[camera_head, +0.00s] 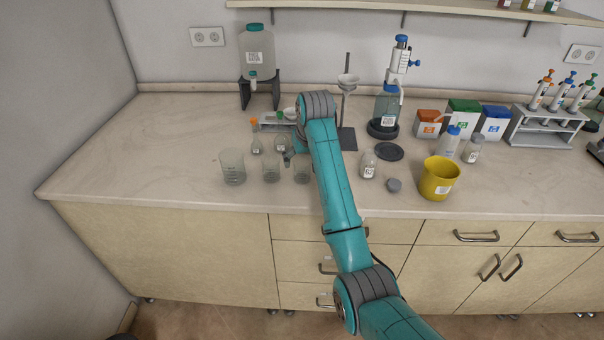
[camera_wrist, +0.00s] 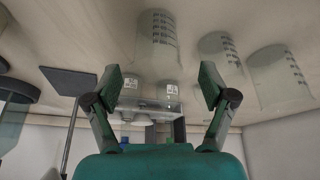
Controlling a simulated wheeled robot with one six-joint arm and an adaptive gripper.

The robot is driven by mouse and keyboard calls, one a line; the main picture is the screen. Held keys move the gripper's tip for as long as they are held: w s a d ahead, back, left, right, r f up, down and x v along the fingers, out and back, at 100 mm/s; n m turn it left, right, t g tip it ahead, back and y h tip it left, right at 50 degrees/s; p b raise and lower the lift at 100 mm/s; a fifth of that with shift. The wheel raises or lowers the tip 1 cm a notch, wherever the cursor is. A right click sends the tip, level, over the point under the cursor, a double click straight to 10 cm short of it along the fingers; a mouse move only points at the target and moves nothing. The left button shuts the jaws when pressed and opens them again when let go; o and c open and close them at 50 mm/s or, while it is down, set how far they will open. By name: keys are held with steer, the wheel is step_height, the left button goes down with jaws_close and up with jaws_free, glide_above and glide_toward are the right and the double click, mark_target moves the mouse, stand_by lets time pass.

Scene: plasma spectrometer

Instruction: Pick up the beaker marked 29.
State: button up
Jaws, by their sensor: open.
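Three clear glass beakers stand in a row near the counter's front edge: a larger left beaker (camera_head: 233,170), a middle beaker (camera_head: 270,172) and a right beaker (camera_head: 302,173) partly behind my arm. I cannot read which one is marked 29.
Labelled flasks (camera_head: 256,144) (camera_head: 281,143) stand close behind the beakers. A funnel stand (camera_head: 347,130) is right of my arm. A bottle (camera_head: 368,164), grey cap (camera_head: 394,185) and yellow container (camera_head: 440,180) stand farther right. The counter's left part is clear.

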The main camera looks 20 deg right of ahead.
steer(key=x, duration=0.5)
steer(key=shift+w+d, duration=0.1)
steer(key=shift+d, duration=0.1)
steer(key=shift+r, duration=0.1)
steer(key=c, duration=1.3)
